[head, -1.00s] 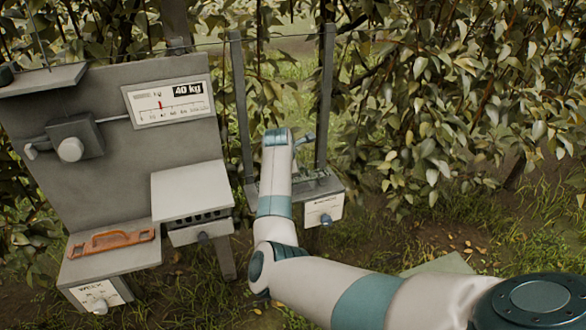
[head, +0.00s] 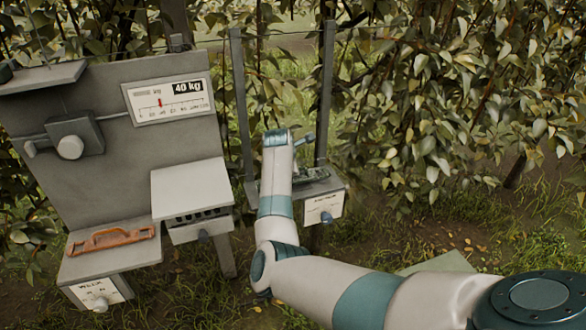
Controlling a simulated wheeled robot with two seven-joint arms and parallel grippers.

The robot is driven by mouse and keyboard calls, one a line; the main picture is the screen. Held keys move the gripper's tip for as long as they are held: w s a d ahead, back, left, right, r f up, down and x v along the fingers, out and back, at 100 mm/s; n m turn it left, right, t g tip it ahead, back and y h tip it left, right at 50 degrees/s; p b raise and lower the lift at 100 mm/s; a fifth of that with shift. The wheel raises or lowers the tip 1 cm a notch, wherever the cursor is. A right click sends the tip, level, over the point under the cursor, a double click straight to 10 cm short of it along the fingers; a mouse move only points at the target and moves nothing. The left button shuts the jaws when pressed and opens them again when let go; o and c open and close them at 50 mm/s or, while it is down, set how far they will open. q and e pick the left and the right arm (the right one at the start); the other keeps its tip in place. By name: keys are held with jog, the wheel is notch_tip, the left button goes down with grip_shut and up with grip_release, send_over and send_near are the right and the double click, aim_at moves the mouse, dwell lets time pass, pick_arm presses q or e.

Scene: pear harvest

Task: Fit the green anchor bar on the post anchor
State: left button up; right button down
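My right arm comes in from the right and reaches to a grey station (head: 324,205) with two upright posts, a white label and a small knob. Its wrist (head: 277,140) is bent over the left part of that station. A small blue-grey piece (head: 305,139) sticks out to the right of the wrist; I cannot tell what it is. The fingers of my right gripper are hidden behind the wrist, so their state and any load do not show. I cannot make out a green anchor bar or tell which part is the post anchor. My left gripper is out of view.
A grey board at left carries a scale panel (head: 170,101) reading 40 kg and a knob block (head: 75,138). An orange handle-shaped piece (head: 118,239) lies on a grey shelf. A slotted box (head: 192,190) stands between shelf and station. A pale green panel (head: 438,263) lies low behind my arm.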

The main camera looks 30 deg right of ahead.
jog(key=shift+f, duration=0.45)
dwell(0.5)
jog(key=c, duration=1.7)
grip_release()
jog(key=b+v, duration=0.4)
jog(key=v, duration=1.3)
jog(key=shift+s+r, duration=0.15)
